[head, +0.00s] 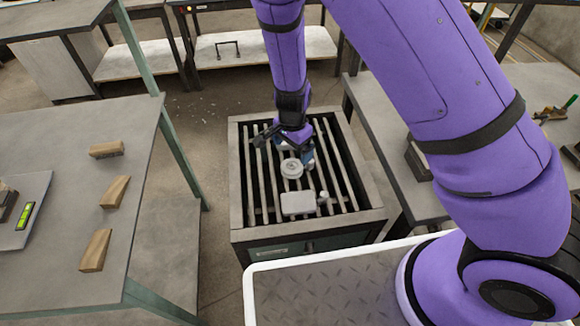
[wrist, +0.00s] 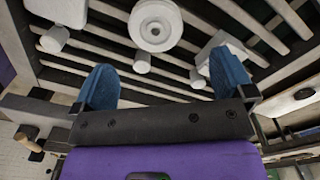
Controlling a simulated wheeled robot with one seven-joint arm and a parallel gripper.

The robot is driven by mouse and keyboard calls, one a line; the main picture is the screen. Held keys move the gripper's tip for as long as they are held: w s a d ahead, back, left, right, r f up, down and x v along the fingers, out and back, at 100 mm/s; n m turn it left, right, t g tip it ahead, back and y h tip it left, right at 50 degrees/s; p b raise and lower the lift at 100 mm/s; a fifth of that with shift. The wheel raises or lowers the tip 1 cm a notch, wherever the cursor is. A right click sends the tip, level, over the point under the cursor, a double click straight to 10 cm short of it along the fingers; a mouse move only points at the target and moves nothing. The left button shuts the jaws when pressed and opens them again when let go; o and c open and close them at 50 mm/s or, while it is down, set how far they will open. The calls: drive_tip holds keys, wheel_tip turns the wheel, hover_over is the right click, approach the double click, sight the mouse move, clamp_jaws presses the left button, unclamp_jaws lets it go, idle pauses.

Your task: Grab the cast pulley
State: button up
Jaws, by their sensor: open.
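The cast pulley (head: 291,168) is a pale grey round wheel with a raised hub, lying on the slatted grate. In the wrist view the pulley (wrist: 155,25) shows at the top centre, beyond the fingertips, with a small round stub (wrist: 142,62) at its near edge. My gripper (head: 294,152) is over the grate, just behind the pulley in the head view. Its two blue fingers (wrist: 163,80) are spread wide with nothing between them. The pulley is not between the fingers. I cannot tell the exact height gap.
A pale rectangular casting (head: 298,203) with a stub lies in front of the pulley. Another pale block (wrist: 222,45) is close to the right finger in the wrist view. The grate's box frame (head: 240,190) surrounds them. A table (head: 80,150) with wooden blocks stands at left.

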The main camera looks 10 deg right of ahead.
sight(293, 165)
drive_tip(key=shift+s+f, duration=0.15)
drive_tip(key=shift+f, duration=1.7)
drive_tip(key=shift+s+f, duration=0.1)
drive_tip(key=shift+f, duration=1.75)
drive_tip(key=c, duration=1.1)
drive_tip(key=shift+r, duration=0.15)
